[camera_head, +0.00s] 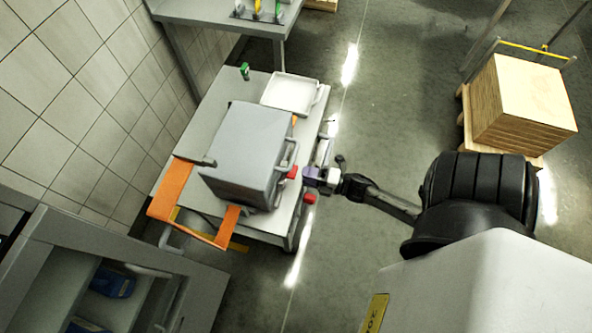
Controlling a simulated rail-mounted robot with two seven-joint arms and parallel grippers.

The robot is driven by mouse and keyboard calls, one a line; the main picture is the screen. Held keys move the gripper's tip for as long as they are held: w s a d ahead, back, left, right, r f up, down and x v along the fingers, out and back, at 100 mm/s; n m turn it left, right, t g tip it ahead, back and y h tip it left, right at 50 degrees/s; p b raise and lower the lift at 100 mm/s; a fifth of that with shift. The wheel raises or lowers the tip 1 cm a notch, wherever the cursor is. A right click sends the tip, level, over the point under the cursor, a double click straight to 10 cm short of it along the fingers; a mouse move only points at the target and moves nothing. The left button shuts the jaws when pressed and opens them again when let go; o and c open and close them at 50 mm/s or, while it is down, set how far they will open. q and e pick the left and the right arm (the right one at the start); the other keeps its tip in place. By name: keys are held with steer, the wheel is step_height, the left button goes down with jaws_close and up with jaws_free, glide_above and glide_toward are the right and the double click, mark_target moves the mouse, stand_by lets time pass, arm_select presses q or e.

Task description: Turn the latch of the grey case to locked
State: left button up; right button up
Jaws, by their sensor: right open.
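The grey case (245,140) stands on a grey wheeled cart (215,100). A pale bar handle (288,160) shows on its right side. A dark, thin lever-like part (202,162) sticks out at its left edge; I cannot tell whether it is the latch or which way the latch is set. My right gripper (302,185) comes from the right and is open, its red-tipped fingers spread beside the case's right side. Whether a finger touches the case is unclear. My left gripper is not in view.
A white tray (291,93) and a small green item (245,71) are at the cart's far end. Floor between is clear.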

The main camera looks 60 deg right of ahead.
mark_target(296, 172)
steer(key=shift+w+a, duration=0.2)
steer(key=shift+w, duration=0.85)
steer(key=shift+w+a, duration=0.15)
steer(key=shift+w, duration=0.85)
jaws_close()
